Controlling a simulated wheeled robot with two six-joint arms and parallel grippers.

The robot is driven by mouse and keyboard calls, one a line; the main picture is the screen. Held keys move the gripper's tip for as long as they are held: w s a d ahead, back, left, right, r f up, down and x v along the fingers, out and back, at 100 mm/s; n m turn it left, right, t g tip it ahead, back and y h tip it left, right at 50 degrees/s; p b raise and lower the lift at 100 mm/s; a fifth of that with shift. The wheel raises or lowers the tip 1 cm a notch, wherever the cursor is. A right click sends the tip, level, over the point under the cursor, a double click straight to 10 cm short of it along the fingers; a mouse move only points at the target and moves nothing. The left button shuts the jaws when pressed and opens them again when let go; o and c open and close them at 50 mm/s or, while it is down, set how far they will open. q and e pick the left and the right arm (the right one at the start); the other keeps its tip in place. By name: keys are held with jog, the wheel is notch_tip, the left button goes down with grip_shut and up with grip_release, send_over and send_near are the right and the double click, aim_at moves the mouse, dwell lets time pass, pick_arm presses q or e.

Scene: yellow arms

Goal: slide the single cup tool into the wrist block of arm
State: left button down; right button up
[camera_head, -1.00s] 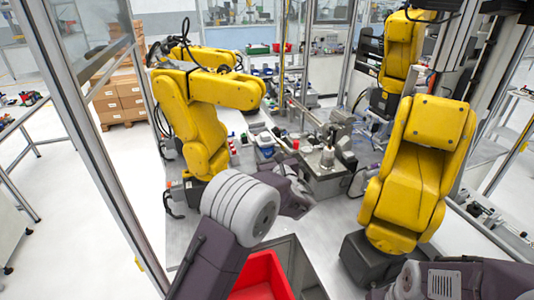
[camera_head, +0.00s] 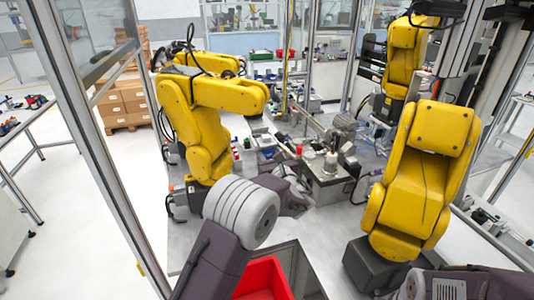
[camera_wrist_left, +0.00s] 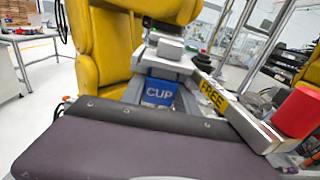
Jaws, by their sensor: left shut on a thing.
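My left gripper (camera_head: 297,188) is in the middle of the head view, close to the left yellow arm (camera_head: 205,105); its jaws are hard to make out there. In the left wrist view the dark hand fills the bottom, and a blue block marked CUP (camera_wrist_left: 159,92) shows just beyond it, apparently the single cup tool held in the jaws. Grey blocks (camera_wrist_left: 165,66) sit above it, in front of a yellow arm (camera_wrist_left: 98,50); I cannot tell if they touch the tool. A black bellows-like cup (camera_wrist_left: 204,63) is to their right. My right gripper is out of view.
A grey bar with a yellow FREE label (camera_wrist_left: 214,96) and a red cylinder (camera_wrist_left: 298,112) are right of the hand. A red bin (camera_head: 263,279) is below my left arm. Another yellow arm (camera_head: 425,180) stands at the right. A machine post (camera_head: 88,140) is at the left.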

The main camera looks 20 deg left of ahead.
pick_arm(q)
jog(key=shift+w+a, duration=0.1)
jog(key=shift+w, duration=0.05)
jog(key=shift+x, duration=1.05)
jog(key=shift+b, duration=0.45)
jog(key=shift+f+b, duration=0.35)
jog(key=shift+b, duration=0.25)
